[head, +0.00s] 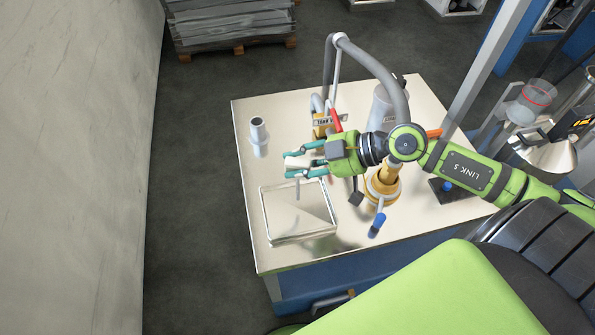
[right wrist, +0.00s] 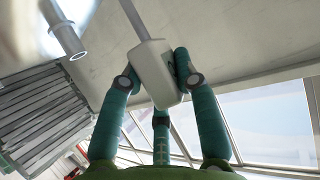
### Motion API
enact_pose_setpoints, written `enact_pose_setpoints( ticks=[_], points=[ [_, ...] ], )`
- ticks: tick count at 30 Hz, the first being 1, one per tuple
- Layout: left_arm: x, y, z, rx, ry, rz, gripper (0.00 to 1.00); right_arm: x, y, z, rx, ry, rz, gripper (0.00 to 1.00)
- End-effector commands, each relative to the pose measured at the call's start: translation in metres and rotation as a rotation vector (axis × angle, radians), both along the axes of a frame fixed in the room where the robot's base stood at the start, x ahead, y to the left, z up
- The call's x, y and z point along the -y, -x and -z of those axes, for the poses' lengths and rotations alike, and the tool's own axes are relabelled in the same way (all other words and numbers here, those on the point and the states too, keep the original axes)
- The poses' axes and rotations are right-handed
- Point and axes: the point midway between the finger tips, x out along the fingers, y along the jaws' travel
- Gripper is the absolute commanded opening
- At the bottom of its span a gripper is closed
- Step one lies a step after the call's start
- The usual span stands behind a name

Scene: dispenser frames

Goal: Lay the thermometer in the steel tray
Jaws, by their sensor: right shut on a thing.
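The thermometer (head: 297,162) has a pale white body and a thin grey probe. My right gripper (head: 291,160) is shut on its body, with teal fingers on either side. In the head view the probe points down toward the tray. In the right wrist view the thermometer body (right wrist: 153,70) sits between the fingers (right wrist: 154,80), and its probe runs out of the top of the picture. The steel tray (head: 290,215) is a shallow square on the table, empty. The gripper and thermometer are above the tray's far edge, apart from it. My left gripper is not in view.
A grey metal nozzle-shaped cup (head: 258,130) stands on the table (head: 250,108) beyond the tray. An orange-labelled valve (head: 324,122), a bent grey pipe (head: 375,62) and a brass fitting (head: 383,185) with a blue-tipped lever stand close to the gripper and forearm.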

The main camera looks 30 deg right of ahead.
Motion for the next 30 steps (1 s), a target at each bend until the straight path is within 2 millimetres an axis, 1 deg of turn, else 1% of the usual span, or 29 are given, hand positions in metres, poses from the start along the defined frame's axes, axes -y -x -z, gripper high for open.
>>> enact_pose_setpoints(
  ticks=[2, 4, 9, 12, 23, 24, 25, 26, 30],
  points=[
    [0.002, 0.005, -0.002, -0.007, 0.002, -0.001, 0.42, -0.004, 0.001, 0.002, 0.002, -0.001, 0.0, 0.0],
    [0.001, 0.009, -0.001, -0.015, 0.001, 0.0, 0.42, -0.005, 0.002, 0.008, -0.001, -0.002, 0.001, 0.0],
    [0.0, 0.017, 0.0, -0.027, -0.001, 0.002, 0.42, -0.005, 0.002, 0.034, -0.002, -0.003, 0.003, 0.0],
    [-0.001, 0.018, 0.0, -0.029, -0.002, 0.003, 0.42, -0.005, 0.002, 0.042, 0.0, -0.001, 0.001, 0.0],
    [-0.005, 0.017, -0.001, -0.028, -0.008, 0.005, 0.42, -0.005, 0.002, 0.045, 0.001, 0.001, 0.0, 0.0],
    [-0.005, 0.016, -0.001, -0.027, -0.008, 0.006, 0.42, -0.005, 0.002, 0.046, 0.001, 0.001, 0.0, 0.39],
    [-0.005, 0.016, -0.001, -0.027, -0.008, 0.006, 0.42, -0.005, 0.002, 0.046, 0.001, 0.001, 0.0, 0.51],
    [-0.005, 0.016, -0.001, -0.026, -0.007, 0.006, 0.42, -0.005, 0.002, 0.046, 0.001, 0.001, 0.0, 0.55],
    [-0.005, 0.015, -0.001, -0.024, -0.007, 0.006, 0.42, -0.005, 0.002, 0.046, 0.0, 0.001, 0.0, 0.55]
  ],
)
